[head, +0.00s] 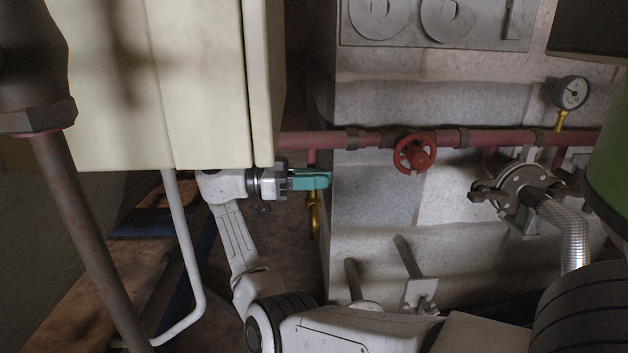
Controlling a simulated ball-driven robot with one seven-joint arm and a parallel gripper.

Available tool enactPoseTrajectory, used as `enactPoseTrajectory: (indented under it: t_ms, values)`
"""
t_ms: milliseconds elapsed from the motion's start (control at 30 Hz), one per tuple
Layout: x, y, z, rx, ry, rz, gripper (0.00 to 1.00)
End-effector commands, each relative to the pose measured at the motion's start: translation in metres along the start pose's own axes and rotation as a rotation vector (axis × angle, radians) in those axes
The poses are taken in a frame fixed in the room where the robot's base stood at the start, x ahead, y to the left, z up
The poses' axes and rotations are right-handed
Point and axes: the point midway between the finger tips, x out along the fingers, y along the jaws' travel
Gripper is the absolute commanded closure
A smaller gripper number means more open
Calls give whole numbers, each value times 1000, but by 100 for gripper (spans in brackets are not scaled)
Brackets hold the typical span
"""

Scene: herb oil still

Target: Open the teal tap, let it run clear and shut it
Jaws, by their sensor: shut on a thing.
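The teal tap handle (314,179) is a short lever on a yellow brass tap body (314,218), below the red pipe and left of the pale block wall. My gripper (290,180) has come to the handle from the left and is shut on it. The free end of the handle sticks out to the right of the jaws. The brass spout hangs downward below. I cannot make out any liquid at the spout.
A red pipe (370,138) with a red handwheel (415,153) runs along the wall. A cream cabinet (200,80) hangs close above my wrist. A pale bent tube (184,240) and brown pipe (90,230) stand left. A gauge (571,92) and flanged hose (575,235) are right.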

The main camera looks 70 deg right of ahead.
Motion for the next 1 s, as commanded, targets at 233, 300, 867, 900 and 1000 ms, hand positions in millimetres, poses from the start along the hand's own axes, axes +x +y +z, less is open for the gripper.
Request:
enactPoseTrajectory:
  t_ms: [233, 300, 867, 900, 1000]
  values:
    - [0, 0, 0, 0, -1, 15, 100]
    - [0, 0, 0, 0, -1, 14, 100]
    - [0, 0, 0, 0, 0, 12, 60]
    - [1, 0, 0, 0, 0, 12, 60]
    - [2, 0, 0, 0, 0, 11, 60]
